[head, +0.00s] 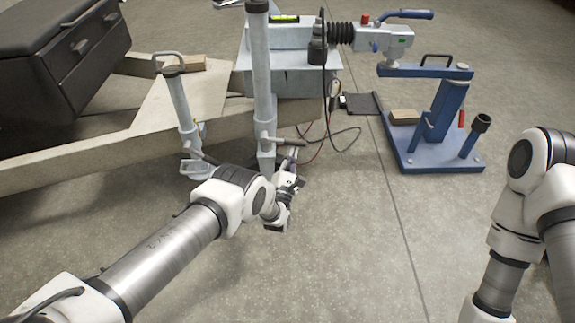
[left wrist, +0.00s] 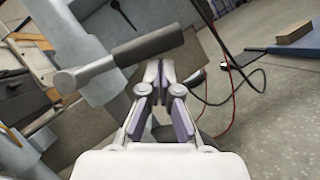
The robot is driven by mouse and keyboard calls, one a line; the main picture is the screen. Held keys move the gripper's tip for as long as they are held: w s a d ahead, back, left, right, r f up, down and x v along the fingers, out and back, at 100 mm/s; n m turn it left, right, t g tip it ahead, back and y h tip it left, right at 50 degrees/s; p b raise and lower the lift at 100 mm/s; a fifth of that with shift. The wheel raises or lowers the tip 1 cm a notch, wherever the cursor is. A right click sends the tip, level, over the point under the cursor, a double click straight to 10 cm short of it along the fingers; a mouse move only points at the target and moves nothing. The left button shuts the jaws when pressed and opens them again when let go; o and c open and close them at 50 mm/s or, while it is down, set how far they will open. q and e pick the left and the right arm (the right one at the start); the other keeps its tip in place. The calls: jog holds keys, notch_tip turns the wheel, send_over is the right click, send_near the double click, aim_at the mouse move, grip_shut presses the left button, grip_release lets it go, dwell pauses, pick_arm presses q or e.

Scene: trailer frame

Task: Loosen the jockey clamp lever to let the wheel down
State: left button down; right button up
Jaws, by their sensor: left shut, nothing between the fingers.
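The jockey post (head: 262,80) is a grey upright tube beside the trailer's drawbar. The clamp lever (head: 290,141) sticks out to the right from its lower part. In the left wrist view the lever's dark grey grip (left wrist: 150,46) slants up to the right from a pale metal arm. My left gripper (head: 291,167) is just below the lever in the head view. In the left wrist view its closed, empty fingertips (left wrist: 159,66) are close below the grip; I cannot tell whether they touch it. The wheel is not visible behind my left arm. My right gripper is out of view.
A blue stand (head: 430,152) is at the right. Black and red cables (head: 335,142) hang right of the lever. The floor in front is clear.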

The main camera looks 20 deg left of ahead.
pick_arm(q)
jog(key=r+p, duration=0.1)
jog(key=d+r+p, duration=0.1)
jog(key=r, duration=0.1)
jog(key=shift+w+d+r, duration=0.1)
jog(key=shift+w+r, duration=0.1)
jog(key=shift+r, duration=0.1)
notch_tip(320, 180, up, 5)
jog(key=n+y+p, duration=0.1)
jog(key=n+p, duration=0.1)
jog(key=p, duration=0.3)
send_over(297, 144)
jog(key=shift+s+a+r, duration=0.15)
jog(key=shift+s+a, duration=0.15)
jog(key=shift+a, duration=0.05)
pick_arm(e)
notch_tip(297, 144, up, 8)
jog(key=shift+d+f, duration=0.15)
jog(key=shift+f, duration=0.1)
